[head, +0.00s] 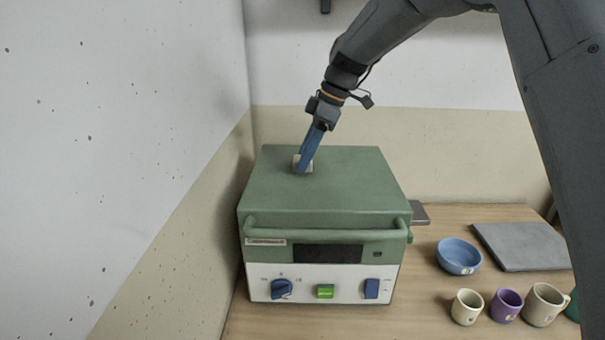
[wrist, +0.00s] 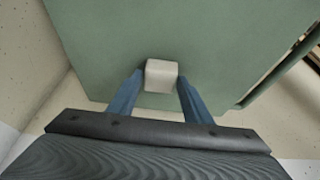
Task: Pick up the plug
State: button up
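The plug (head: 297,165) is a small pale beige block at the top of the green kiln (head: 345,190), towards the back left of its lid. In the wrist view the plug (wrist: 161,74) is between the two blue fingers of my gripper (wrist: 161,84). The fingertips lie against its left and right sides, with no clear gap. In the head view my gripper (head: 303,165) reaches down from above and partly covers the plug. The plug seems to be at the lid; its lower end is not clear to see.
The kiln has a front handle bar and a panel with blue knobs and a green switch (head: 325,291). A wall is close on the left. On the wooden table (head: 450,220) at right are a blue bowl (head: 459,257), several cups and a grey slab (head: 525,246).

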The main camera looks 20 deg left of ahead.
jog(key=c, duration=1)
jog(key=shift+r, duration=0.15)
notch_tip(320, 180, up, 10)
jog(key=b, duration=0.2)
jog(key=shift+b, duration=0.35)
jog(key=shift+r+p, duration=3.55)
jog(key=shift+r, duration=0.6)
